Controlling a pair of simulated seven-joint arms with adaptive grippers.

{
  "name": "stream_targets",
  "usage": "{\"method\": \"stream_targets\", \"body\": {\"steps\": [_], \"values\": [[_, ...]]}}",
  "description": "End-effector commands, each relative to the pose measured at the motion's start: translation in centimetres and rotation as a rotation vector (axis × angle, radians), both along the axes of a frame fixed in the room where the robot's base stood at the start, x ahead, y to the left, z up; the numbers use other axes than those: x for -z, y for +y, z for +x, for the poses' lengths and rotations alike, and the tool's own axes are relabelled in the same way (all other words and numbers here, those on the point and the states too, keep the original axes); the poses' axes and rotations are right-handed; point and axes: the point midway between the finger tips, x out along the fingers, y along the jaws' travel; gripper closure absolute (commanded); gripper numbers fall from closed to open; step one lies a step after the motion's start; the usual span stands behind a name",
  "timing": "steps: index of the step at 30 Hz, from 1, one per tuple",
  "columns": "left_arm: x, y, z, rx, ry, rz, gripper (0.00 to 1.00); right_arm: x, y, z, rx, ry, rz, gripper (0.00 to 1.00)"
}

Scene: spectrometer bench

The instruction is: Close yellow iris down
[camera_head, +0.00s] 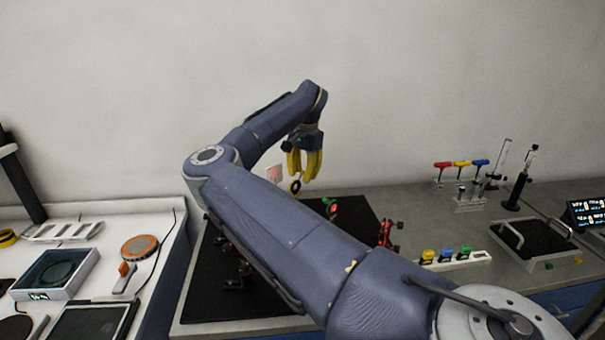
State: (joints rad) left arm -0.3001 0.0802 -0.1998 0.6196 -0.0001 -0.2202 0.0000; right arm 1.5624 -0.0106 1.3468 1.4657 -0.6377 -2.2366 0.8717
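My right arm reaches across the black breadboard (202,287) from the lower right. Its gripper (304,177) has yellow fingers pointing down over the back of the board. How far apart the fingertips are is not clear. A small dark ring-shaped mount (296,187) stands right by the fingertips; whether they touch it, I cannot tell. I cannot make out a yellow iris for certain, and my arm hides much of the board. My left gripper is not in view.
Red-and-black mounts (388,233) stand at the board's right edge. A white holder (470,259) with yellow, blue and green pieces lies to the right. Red, yellow and blue-handled tools (461,164) stand behind it. A black-topped tray (535,238) is at far right.

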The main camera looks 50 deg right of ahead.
Motion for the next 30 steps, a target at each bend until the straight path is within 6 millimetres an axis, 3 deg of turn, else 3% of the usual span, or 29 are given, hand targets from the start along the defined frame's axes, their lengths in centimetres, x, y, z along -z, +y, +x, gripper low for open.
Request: {"method": "stream_targets", "body": {"steps": [1,7,20,30], "values": [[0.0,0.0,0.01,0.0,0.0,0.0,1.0,-0.01,0.0,0.01,0.0,0.0,0.0,0.79],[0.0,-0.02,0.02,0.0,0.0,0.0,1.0,-0.02,0.0,0.01,0.0,0.0,0.0,1.0],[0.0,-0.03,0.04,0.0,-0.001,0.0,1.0,-0.06,0.07,0.04,0.0,0.0,-0.014,1.0],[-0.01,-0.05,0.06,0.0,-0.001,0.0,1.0,-0.37,0.62,0.03,0.001,0.007,-0.131,1.0]]}}
